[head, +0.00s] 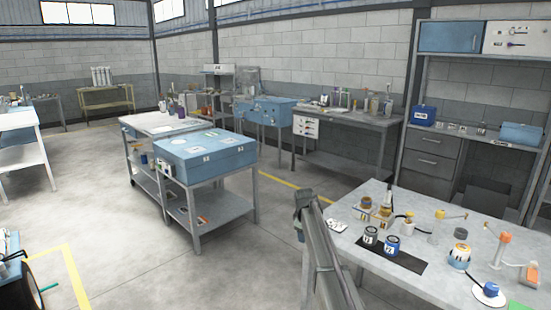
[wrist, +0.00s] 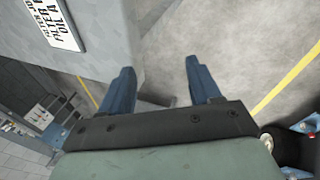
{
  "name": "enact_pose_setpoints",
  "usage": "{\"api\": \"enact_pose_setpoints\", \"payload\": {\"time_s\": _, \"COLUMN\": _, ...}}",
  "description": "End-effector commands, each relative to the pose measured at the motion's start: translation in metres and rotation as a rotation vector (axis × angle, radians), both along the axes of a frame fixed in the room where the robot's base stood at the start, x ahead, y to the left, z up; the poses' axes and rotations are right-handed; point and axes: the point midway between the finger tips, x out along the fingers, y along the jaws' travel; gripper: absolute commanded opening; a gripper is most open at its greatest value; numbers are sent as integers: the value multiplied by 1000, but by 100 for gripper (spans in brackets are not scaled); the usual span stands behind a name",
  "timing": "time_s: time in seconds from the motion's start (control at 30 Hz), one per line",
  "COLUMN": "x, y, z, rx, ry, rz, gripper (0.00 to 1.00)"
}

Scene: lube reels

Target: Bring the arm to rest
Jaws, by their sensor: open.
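My arm (head: 330,265) rises from the bottom of the head view, just left of the near workbench (head: 455,215). Its far end (head: 303,200) is out over the floor past the bench's left edge; the fingers are too small to make out there. In the wrist view my gripper (wrist: 157,66) has its two blue fingers spread wide apart. A grey surface beside the fingers bears a white lettered card (wrist: 54,24). No object is held.
The workbench carries a black mat (head: 408,264), two small labelled cans (head: 370,237) (head: 392,246), a larger can (head: 460,254), and a white disc with a blue piece (head: 490,290). A cart with a blue top (head: 205,152) stands further left. Open floor (head: 255,260) lies left of my arm.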

Motion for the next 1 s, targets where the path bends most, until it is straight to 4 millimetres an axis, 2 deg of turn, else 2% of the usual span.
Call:
{"api": "enact_pose_setpoints", "payload": {"time_s": 0.03, "x": -10, "y": -5, "z": -15, "rx": 4, "ry": 17, "rz": -15, "gripper": 63}}
{"api": "enact_pose_setpoints", "payload": {"time_s": 0.27, "x": -43, "y": -11, "z": -73, "rx": 25, "ry": 74, "rz": -78, "gripper": 63}}
{"api": "enact_pose_setpoints", "payload": {"time_s": 0.47, "x": -90, "y": -18, "z": -137, "rx": 46, "ry": 142, "rz": -155, "gripper": 63}}
{"api": "enact_pose_setpoints", "payload": {"time_s": 0.7, "x": -171, "y": -27, "z": -226, "rx": 68, "ry": 248, "rz": -280, "gripper": 63}}
{"api": "enact_pose_setpoints", "payload": {"time_s": 0.87, "x": -230, "y": -33, "z": -277, "rx": 78, "ry": 317, "rz": -368, "gripper": 63}}
{"api": "enact_pose_setpoints", "payload": {"time_s": 1.0, "x": -284, "y": -37, "z": -316, "rx": 80, "ry": 377, "rz": -446, "gripper": 63}}
